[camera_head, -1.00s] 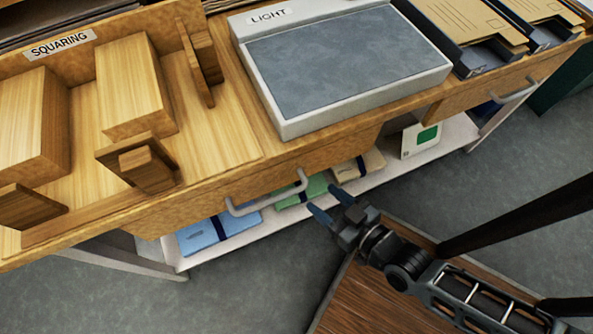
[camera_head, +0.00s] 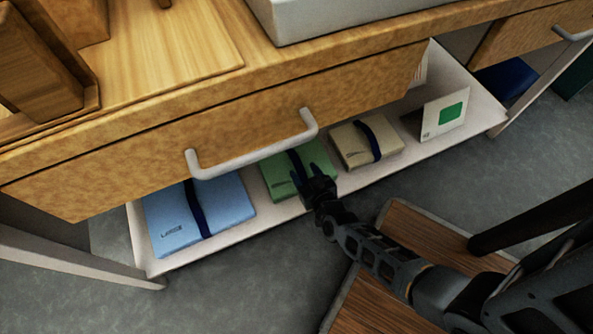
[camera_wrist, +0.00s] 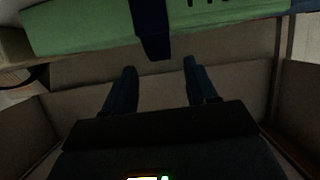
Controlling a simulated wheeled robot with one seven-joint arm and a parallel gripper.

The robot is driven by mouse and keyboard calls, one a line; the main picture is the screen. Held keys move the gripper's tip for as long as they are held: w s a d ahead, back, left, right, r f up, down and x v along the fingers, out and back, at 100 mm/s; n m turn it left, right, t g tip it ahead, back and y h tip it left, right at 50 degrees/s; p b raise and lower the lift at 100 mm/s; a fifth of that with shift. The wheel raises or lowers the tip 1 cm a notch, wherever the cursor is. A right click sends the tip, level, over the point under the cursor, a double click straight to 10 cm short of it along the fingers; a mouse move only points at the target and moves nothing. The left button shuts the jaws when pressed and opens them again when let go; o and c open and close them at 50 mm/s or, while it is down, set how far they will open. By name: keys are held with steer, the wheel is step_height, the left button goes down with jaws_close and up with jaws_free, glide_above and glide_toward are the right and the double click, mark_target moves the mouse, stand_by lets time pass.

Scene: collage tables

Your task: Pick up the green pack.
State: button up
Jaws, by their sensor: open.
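The green pack (camera_head: 277,181) lies on the low white shelf under the table, between a blue pack and a tan pack. A dark blue band wraps around its middle. My gripper (camera_head: 305,177) is at the pack's front right edge in the head view and overlaps part of it. In the wrist view, the green pack (camera_wrist: 90,24) spans the top, its dark band (camera_wrist: 150,28) near the middle. My open fingers (camera_wrist: 158,78) point toward it, with nothing between them and a visible gap to the pack.
The blue pack (camera_head: 226,203) is left of the green one and the tan pack (camera_head: 352,146) right. A white card with a green square (camera_head: 445,114) stands farther right. The drawer handle (camera_head: 250,155) and drawer front (camera_head: 150,150) overhang the shelf (camera_head: 167,261).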

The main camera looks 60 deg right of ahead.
mark_target(297, 161)
steer(key=b+x, duration=0.2)
steer(key=x, duration=0.3)
steer(key=shift+w+d+f+b, duration=0.15)
steer(key=shift+w+d+b, duration=0.05)
steer(key=shift+w+b, duration=0.15)
steer(key=shift+w+d, duration=0.15)
steer(key=shift+w, duration=0.15)
steer(key=shift+c, duration=0.4)
jaws_close()
steer(key=shift+s, duration=0.1)
steer(key=shift+d, duration=0.1)
stand_by(0.4)
